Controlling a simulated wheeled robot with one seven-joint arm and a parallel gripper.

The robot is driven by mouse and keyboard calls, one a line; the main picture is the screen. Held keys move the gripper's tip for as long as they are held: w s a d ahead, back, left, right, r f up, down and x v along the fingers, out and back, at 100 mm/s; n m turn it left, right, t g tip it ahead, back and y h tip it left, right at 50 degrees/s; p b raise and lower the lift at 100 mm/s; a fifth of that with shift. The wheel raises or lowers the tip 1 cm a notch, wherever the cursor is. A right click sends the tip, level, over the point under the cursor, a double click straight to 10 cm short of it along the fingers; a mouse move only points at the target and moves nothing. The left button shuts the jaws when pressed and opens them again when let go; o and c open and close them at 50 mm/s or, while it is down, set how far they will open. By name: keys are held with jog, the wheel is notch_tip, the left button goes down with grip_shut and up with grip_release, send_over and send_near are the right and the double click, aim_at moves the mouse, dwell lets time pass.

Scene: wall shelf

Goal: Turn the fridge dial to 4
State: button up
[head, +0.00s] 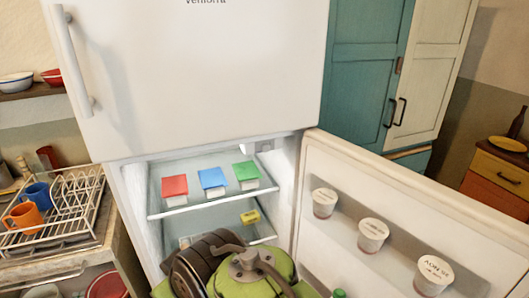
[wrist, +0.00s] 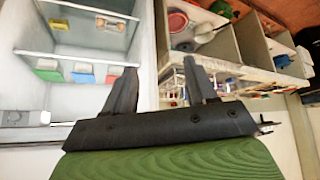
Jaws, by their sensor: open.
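The fridge (head: 200,75) has its lower compartment open. A small grey control that looks like the dial (head: 265,147) sits at the top of that compartment, under the upper door. Its numbers and setting are too small to read. In the wrist view a pale housing with a grey part (wrist: 20,118) shows at the far left and appears to be the same control. My gripper (wrist: 160,67) is open with nothing between its fingers, apart from the control and to its right in the wrist view. In the head view my green arm is low in front of the fridge; its fingers cannot be made out.
The open fridge door (head: 400,205) with several white cups stands at the right. Red (head: 174,188), blue (head: 212,181) and green (head: 246,173) boxes sit on the upper shelf. A dish rack (head: 75,222) with mugs is left of the fridge.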

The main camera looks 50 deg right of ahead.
jog(key=w+d+f+t+b, duration=0.2)
jog(key=w+d, duration=0.4)
jog(key=w, duration=0.2)
jog(key=m+t+h+b, duration=0.6)
jog(key=m+h, duration=0.1)
jog(key=h, duration=0.2)
send_near(267, 149)
jog(key=p+x, duration=0.3)
jog(key=x, duration=0.5)
jog(key=shift+w, duration=0.15)
jog(key=c, duration=1)
jog(key=shift+c, duration=0.2)
